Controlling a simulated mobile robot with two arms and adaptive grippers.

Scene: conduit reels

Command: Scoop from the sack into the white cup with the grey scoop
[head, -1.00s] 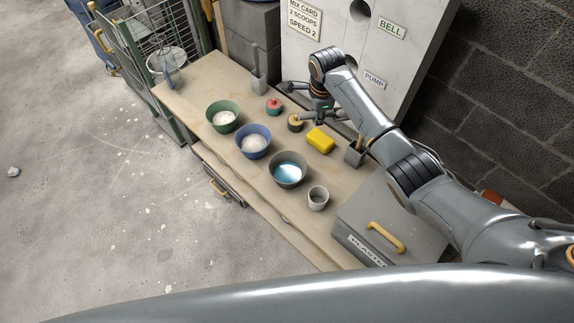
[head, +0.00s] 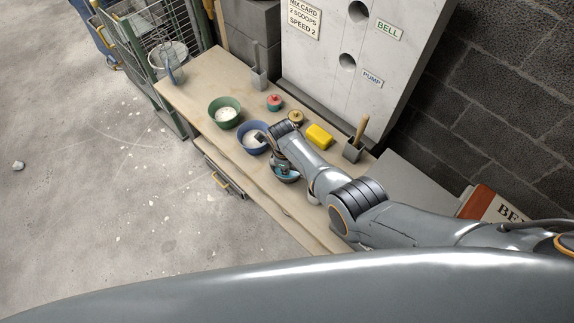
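The white cup shows at most as a pale sliver behind my arm. A grey holder (head: 259,82) with an upright grey handle stands at the back edge; whether this is the grey scoop is unclear. I cannot make out a sack for certain. My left gripper is out of view.
A green bowl (head: 223,112) and blue bowl (head: 250,143) hold pale contents. A red-lidded jar (head: 275,102), a yellow block (head: 319,136) and a grey holder with a wooden handle (head: 353,150) stand behind. A panel (head: 335,60) and brick wall (head: 470,90) bound the bench.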

